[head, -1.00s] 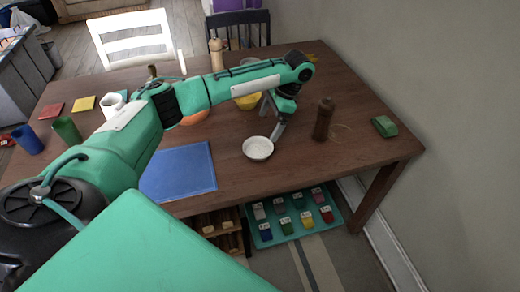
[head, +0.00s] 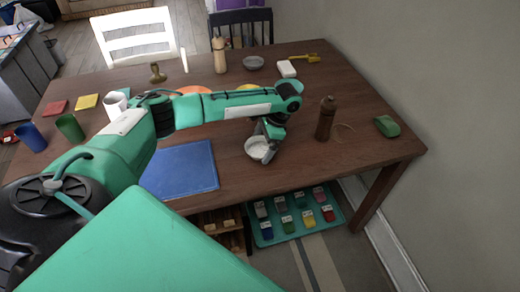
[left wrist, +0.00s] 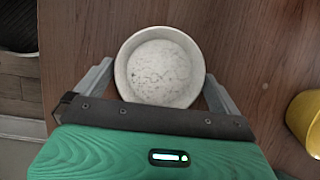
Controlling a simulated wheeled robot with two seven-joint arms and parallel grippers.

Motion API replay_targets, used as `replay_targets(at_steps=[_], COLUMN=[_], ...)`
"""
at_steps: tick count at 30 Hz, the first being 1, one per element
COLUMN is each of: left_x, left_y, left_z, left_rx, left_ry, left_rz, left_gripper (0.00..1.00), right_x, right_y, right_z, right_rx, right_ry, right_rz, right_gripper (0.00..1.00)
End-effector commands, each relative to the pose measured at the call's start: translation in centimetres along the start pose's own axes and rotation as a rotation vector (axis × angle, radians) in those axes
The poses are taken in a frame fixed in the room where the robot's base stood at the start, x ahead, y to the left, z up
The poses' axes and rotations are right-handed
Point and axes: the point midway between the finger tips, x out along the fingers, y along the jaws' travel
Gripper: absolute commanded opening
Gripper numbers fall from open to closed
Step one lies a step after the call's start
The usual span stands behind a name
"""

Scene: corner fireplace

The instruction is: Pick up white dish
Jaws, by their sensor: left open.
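The white dish (head: 257,149) is a small round bowl on the brown wooden table, near its front edge. My left gripper (head: 268,150) is directly over it and hides part of its right side in the head view. In the left wrist view, the dish (left wrist: 160,66) lies between the two open fingers of my left gripper (left wrist: 158,88), one on each side of it. I cannot tell whether the fingers touch its rim. My right gripper is not in view.
A blue mat (head: 182,168) lies left of the dish. A yellow bowl (left wrist: 306,120) shows at the right of the wrist view. The table's front edge is close.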

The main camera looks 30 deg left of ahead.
Motion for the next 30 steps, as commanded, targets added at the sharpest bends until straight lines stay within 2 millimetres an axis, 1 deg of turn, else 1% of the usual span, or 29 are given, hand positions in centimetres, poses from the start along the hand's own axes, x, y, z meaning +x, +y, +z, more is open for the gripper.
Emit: replay_targets(at_steps=[1,2,6,7,15,20,23,26,29,30], left_x=[0.0,0.0,0.0,0.0,-0.2,-1.0,-2.2,-4.1,-6.8,-8.0], left_y=[0.0,0.0,0.0,0.0,0.0,-0.1,0.0,0.0,-0.1,-0.1], left_z=[0.0,0.0,0.0,0.0,0.0,0.4,0.8,1.6,2.7,3.2], left_rx=[0.000,0.000,0.000,0.000,0.000,-0.001,0.000,0.000,-0.001,-0.001], left_ry=[0.000,0.000,0.000,0.000,0.001,0.001,0.003,0.004,0.005,0.005], left_rz=[0.000,0.000,0.000,0.000,0.000,0.000,-0.001,-0.001,-0.002,-0.002], left_gripper=[1.00,0.96,0.69,0.64,0.64,0.64,0.64,0.64,0.64,0.64], right_x=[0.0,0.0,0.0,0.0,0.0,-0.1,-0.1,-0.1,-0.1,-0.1], right_y=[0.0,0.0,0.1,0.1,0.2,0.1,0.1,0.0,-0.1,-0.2], right_z=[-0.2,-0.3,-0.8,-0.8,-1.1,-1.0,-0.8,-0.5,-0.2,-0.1], right_rx=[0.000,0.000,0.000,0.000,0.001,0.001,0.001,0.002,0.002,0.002], right_ry=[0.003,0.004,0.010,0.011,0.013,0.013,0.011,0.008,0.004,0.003], right_rz=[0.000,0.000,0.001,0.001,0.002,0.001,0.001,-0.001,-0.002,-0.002], right_gripper=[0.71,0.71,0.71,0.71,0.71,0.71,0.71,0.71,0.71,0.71])
